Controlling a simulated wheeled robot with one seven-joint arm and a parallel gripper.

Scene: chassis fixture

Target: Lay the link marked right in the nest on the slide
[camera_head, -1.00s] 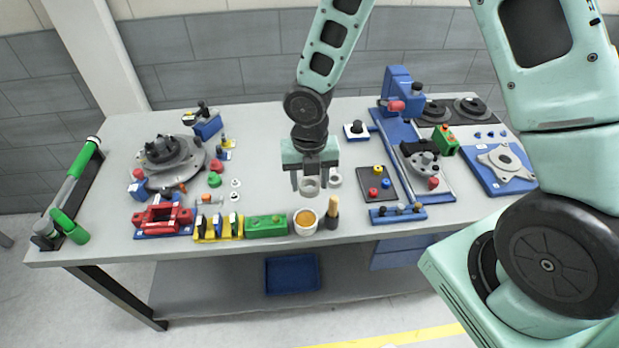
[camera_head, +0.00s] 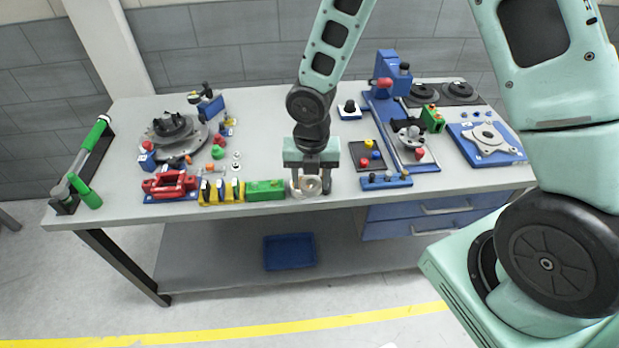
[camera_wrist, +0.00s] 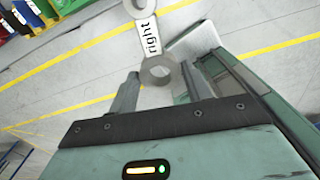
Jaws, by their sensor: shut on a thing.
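The link marked right (camera_wrist: 147,38) is a light grey bar with a ring at each end and the black word "right" on its middle. In the wrist view its near ring lies between the fingers of my gripper (camera_wrist: 158,88), which is shut on it; its far end points away over the floor. In the head view my gripper (camera_head: 311,182) is at the front edge of the bench, with a pale ring of the link (camera_head: 312,185) showing. The blue slide (camera_head: 386,118) stands at the right, carrying a grey fixture (camera_head: 408,136) with a dark top. I cannot make out the nest itself.
A green block (camera_head: 266,190), yellow rack (camera_head: 208,194) and red fixture (camera_head: 170,183) line the front edge left of my gripper. A blue strip with knobs (camera_head: 386,181) and a dark tray (camera_head: 357,158) stand to its right. The bench middle (camera_head: 265,135) is mostly clear.

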